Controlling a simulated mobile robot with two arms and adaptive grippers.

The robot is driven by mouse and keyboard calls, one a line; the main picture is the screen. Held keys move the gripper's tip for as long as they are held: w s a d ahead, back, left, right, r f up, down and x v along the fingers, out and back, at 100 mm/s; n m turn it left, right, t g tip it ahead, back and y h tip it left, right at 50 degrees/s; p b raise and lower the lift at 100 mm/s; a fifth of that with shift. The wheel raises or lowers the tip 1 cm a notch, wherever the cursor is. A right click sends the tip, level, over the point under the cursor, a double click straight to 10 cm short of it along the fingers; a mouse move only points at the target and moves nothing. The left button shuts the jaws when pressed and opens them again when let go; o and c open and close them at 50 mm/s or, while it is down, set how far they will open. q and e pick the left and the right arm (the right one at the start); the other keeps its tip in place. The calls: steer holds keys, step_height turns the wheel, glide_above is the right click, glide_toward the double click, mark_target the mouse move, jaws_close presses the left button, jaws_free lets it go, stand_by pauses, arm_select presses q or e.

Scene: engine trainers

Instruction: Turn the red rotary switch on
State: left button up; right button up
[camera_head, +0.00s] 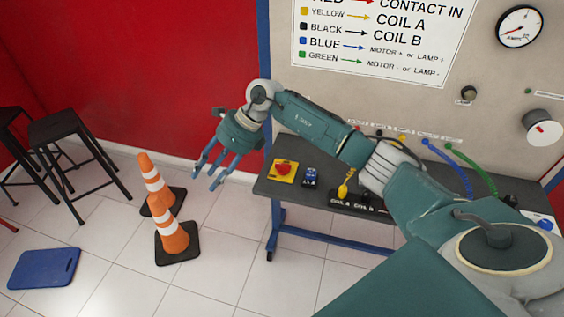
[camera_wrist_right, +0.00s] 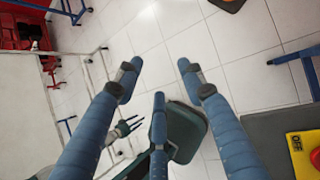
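The red rotary switch (camera_head: 283,169) sits on a yellow plate at the left end of the grey table. In the right wrist view, its red knob (camera_wrist_right: 316,158) is cut off at the right edge, beside an "OFF" label. My right gripper (camera_head: 207,178) is open and empty, to the left of the switch, beyond the table's end and apart from it. Its three blue fingers are spread in the right wrist view (camera_wrist_right: 158,82). My left gripper (camera_wrist_right: 124,127) shows small there, with its fingers apart and empty; the head view does not show it.
A blue switch block (camera_head: 311,176) and a yellow-plugged cable (camera_head: 345,186) are on the table (camera_head: 268,187), right of the switch. My right arm crosses above the table. Orange cones (camera_head: 172,238), black stools (camera_head: 70,140) and a blue board (camera_head: 44,268) are on the left floor.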

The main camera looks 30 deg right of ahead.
steer(key=d+r+h, duration=0.1)
steer(key=d+h, duration=0.2)
steer(key=d, duration=0.7)
step_height(320, 180, up, 4)
steer(key=g+h, duration=0.2)
steer(key=h, duration=0.2)
glide_above(284, 166)
step_height(284, 166, down, 9)
steer(key=p, duration=0.3)
steer(key=shift+s+f+p, duration=0.1)
steer(key=shift+f+p, duration=0.05)
steer(key=shift+p, duration=0.15)
arm_select(q)
steer(key=shift+s+a+r, duration=0.15)
steer(key=shift+r, duration=0.5)
steer(key=shift+s+a+r, duration=0.1)
steer(key=shift+s+r, duration=0.1)
steer(key=shift+r, duration=0.4)
steer(key=shift+s+a+r, duration=0.15)
steer(key=shift+r, duration=0.5)
arm_select(e)
steer(key=shift+f, duration=0.65)
jaws_close()
